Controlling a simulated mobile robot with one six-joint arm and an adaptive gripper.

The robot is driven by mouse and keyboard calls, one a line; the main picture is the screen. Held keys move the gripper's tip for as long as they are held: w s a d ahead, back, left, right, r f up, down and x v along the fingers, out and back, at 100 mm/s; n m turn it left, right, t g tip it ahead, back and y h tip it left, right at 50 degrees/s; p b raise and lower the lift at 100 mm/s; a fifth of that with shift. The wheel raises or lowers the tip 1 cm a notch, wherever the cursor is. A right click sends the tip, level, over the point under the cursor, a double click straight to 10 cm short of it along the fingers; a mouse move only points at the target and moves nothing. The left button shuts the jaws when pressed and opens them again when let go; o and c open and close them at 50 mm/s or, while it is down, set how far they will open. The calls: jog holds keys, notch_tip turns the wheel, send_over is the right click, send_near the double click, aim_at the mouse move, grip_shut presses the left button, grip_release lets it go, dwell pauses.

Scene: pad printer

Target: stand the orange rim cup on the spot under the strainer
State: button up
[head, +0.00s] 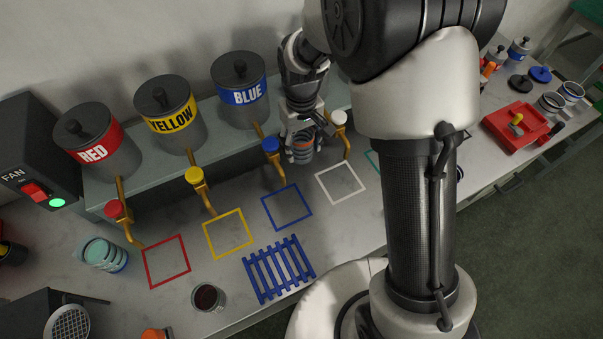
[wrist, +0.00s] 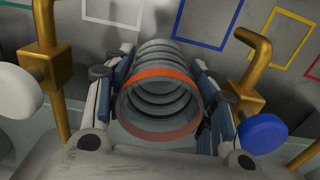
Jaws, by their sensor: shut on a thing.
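The orange rim cup (head: 303,155) is a clear ribbed cup with an orange band, held between the blue and white taps in the head view. In the wrist view the cup (wrist: 162,108) shows its open orange mouth towards the camera. My gripper (head: 303,140) is shut on it, with one finger on each side; the gripper also shows in the wrist view (wrist: 160,92). A round mesh disc (head: 70,322), which looks like the strainer, sits at the lower left of the head view. The spot under it is hidden.
The blue tap (head: 271,146) and white tap (head: 339,118) stand close on either side of the cup. Red (head: 166,262), yellow (head: 228,234), blue (head: 287,207) and white (head: 340,182) squares mark the bench. A blue rack (head: 279,269), dark-filled cup (head: 208,297) and teal-ringed cup (head: 103,254) occupy the front.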

notch_tip(320, 180, down, 14)
jog(key=b, duration=0.3)
jog(key=shift+r+b, duration=0.25)
jog(key=shift+b, duration=0.1)
jog(key=shift+f, duration=0.15)
jog(key=o, duration=1)
